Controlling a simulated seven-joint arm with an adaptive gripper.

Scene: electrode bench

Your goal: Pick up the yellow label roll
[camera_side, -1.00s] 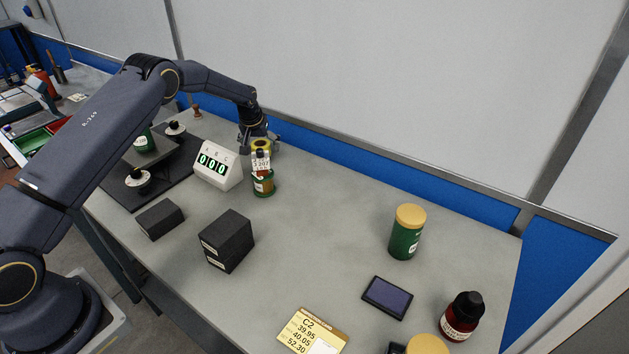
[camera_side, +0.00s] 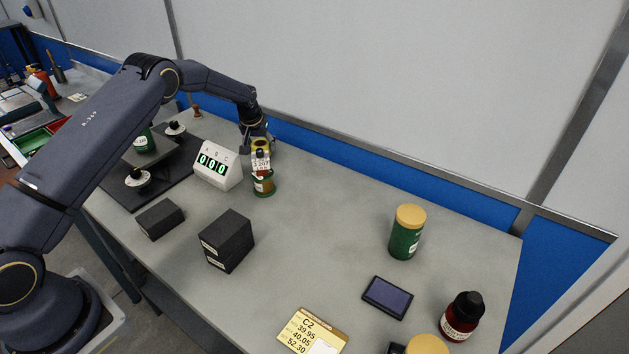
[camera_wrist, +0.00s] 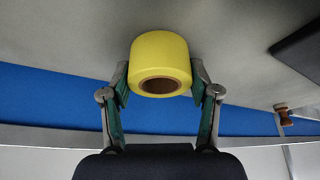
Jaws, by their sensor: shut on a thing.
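The yellow label roll (camera_wrist: 158,52) is a short yellow cylinder with a brown core, seen end-on in the wrist view. My gripper (camera_wrist: 160,82) is shut on it, with one green-padded finger on each side. In the side view the roll (camera_side: 261,142) shows only in part, between my gripper (camera_side: 258,137) and a small bottle with a white label in front of it. The height of the roll over the bench is hard to tell.
The white counter display (camera_side: 217,166) reading 000 and a small labelled bottle (camera_side: 262,178) stand close to my gripper. Black blocks (camera_side: 227,241) sit nearer the front. A green jar (camera_side: 405,233), a dark pad (camera_side: 387,297) and a dark red bottle (camera_side: 462,317) stand right. The bench middle is clear.

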